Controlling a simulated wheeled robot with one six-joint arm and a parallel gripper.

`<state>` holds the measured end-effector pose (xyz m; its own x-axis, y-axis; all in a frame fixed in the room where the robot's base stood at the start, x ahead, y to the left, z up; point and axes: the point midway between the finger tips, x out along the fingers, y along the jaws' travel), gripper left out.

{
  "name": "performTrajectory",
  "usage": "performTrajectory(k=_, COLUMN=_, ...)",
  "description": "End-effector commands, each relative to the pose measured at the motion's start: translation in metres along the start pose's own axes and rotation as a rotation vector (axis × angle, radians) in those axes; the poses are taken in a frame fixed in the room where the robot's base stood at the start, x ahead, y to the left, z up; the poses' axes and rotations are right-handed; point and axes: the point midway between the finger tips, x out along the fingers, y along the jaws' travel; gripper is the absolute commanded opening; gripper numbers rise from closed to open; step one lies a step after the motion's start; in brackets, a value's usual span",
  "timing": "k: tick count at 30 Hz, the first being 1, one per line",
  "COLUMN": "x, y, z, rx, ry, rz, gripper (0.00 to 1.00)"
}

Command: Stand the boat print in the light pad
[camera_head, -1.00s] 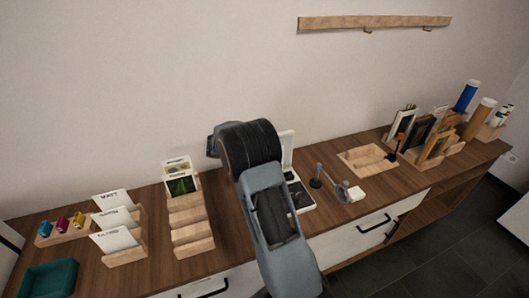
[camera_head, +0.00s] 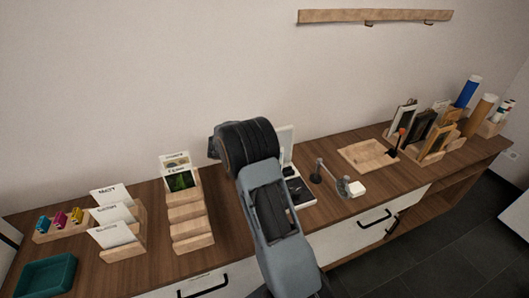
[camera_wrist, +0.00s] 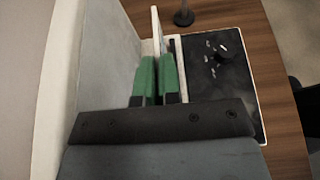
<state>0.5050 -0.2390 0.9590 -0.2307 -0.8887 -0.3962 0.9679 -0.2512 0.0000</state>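The light pad appears to be the white-edged case with a black bed (camera_wrist: 225,75) and a tall pale upright panel (camera_wrist: 90,70) in the wrist view. In the head view its panel (camera_head: 287,138) and dark bed (camera_head: 299,189) show just right of my arm. My gripper (camera_wrist: 157,78) has green fingers, drawn close together. A thin, pale-edged card (camera_wrist: 157,28) stands edge-on between them, above the case between panel and bed. Its face is hidden, so I cannot tell whether it shows a boat. Whether its lower edge touches the case is unclear. My arm hides the gripper in the head view.
A small post with a loupe-like stand (camera_head: 340,183) stands right of the case. A wooden tray (camera_head: 352,149) and racks of frames (camera_head: 436,150) are farther right. A stepped card rack (camera_head: 192,227) and labelled cards (camera_head: 113,215) stand left.

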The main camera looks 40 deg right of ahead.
Motion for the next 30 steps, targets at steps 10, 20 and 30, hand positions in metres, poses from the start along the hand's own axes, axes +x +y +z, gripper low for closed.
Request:
performTrajectory(k=10, x=0.0, y=0.0, z=0.0, rx=0.0, ry=0.0, rz=0.0, gripper=0.12)
performTrajectory(k=20, x=0.0, y=0.0, z=0.0, rx=0.0, ry=0.0, rz=0.0, gripper=0.34)
performTrajectory(k=30, x=-0.02, y=0.001, z=-0.001, rx=0.0, ry=0.0, rz=0.005, gripper=0.34)
